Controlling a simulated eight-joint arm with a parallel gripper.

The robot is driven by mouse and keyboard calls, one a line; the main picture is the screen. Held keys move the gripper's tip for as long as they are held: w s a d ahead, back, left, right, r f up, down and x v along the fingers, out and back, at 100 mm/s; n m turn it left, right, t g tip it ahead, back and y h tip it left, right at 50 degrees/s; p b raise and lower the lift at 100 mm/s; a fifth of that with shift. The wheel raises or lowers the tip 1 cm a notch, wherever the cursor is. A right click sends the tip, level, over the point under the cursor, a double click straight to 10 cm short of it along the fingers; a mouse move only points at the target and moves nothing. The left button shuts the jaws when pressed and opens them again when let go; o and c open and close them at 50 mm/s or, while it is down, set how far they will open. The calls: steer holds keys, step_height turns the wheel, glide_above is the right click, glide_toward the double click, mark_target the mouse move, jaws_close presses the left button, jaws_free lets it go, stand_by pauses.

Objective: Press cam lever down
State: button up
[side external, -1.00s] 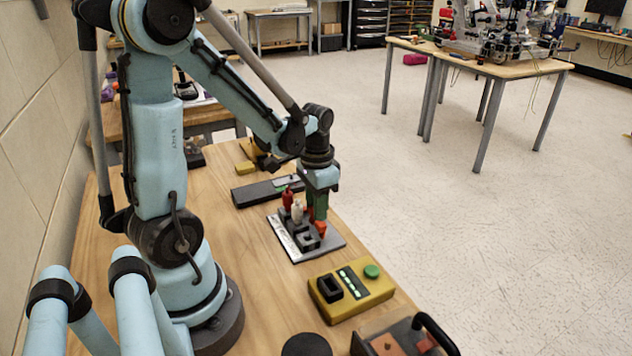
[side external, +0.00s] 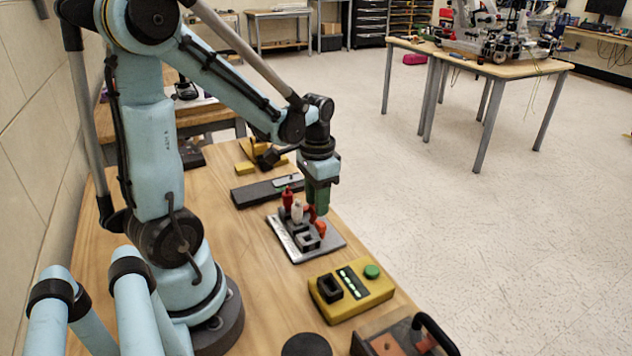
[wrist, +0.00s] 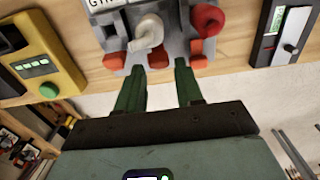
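A grey fixture plate (side external: 327,243) on the bench carries a red upright piece (side external: 287,199), a white upright piece (side external: 297,211) and orange-red parts (side external: 320,228). In the wrist view the white piece (wrist: 148,32) is in the middle, with a red round piece (wrist: 207,20) to its right. Several orange tabs (wrist: 116,63) line the near edge. I cannot tell for sure which part is the cam lever. My gripper (side external: 318,207) is above the fixture's far right side. Its green fingers (wrist: 160,72) are apart with nothing between them.
A yellow box with a green button (side external: 351,290) stands in front of the fixture. A dark flat device (side external: 262,192) lies behind it. A black-handled case (side external: 405,335) is at the near edge. The bench's right edge is close to the fixture.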

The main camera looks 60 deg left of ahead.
steer(key=shift+r, duration=3.1)
steer(key=d+r+t, duration=0.2)
steer(key=d+t, duration=0.5)
steer(key=d, duration=0.5)
steer(key=shift+w+d+r, duration=0.2)
steer(key=shift+d, duration=0.1)
steer(key=shift+o, duration=1.1)
steer(key=shift+a, duration=0.1)
steer(key=shift+o, duration=0.3)
steer(key=s+a+g, duration=0.1)
steer(key=s+a, duration=0.1)
steer(key=a, duration=0.5)
steer(key=shift+s+r+y, duration=0.2)
steer(key=shift+y, duration=0.1)
steer(key=s+a+r+g, duration=0.1)
steer(key=s+a+g, duration=0.1)
steer(key=s+a, duration=0.25)
steer(key=shift+w+x, duration=0.2)
steer(key=shift+x, duration=2.8)
steer(key=shift+w+x, duration=0.15)
steer(key=shift+x, duration=2.8)
